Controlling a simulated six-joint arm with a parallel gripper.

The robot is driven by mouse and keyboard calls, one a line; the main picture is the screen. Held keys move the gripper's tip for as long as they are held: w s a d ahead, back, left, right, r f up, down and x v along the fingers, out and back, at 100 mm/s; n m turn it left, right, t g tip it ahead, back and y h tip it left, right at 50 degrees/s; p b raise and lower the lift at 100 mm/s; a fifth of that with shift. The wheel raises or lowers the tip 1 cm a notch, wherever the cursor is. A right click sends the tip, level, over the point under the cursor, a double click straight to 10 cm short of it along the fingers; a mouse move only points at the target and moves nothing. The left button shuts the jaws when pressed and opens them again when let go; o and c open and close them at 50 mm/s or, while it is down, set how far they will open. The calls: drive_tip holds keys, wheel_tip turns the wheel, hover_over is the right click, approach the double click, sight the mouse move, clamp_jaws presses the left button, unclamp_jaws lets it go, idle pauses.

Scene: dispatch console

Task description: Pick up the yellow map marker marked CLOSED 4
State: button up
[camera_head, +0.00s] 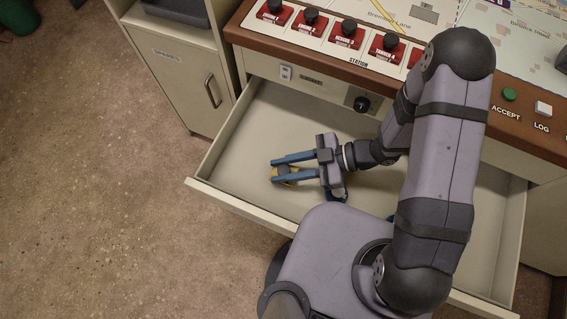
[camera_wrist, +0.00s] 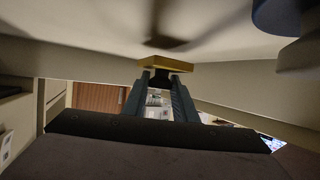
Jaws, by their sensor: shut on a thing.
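The yellow map marker (camera_head: 288,171) is inside the open drawer, between the blue fingers of my gripper (camera_head: 275,170). In the wrist view the marker (camera_wrist: 165,65) shows as a yellow slab with a dark part below it, at the tips of the fingers. My gripper (camera_wrist: 160,85) is shut on it. The marker's lettering cannot be read in either view. Whether it still touches the drawer floor cannot be told.
The open drawer (camera_head: 240,165) has raised walls around my gripper; its left floor is bare. Above it is the console with red station plates (camera_head: 346,36), a green ACCEPT button (camera_head: 509,95) and a white LOG button (camera_head: 543,109). A black knob (camera_head: 361,104) sits on the console front.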

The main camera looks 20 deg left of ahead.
sight(283, 170)
wheel_tip(283, 170, up, 8)
drive_tip(key=shift+f+p, duration=0.1)
drive_tip(key=shift+p, duration=0.65)
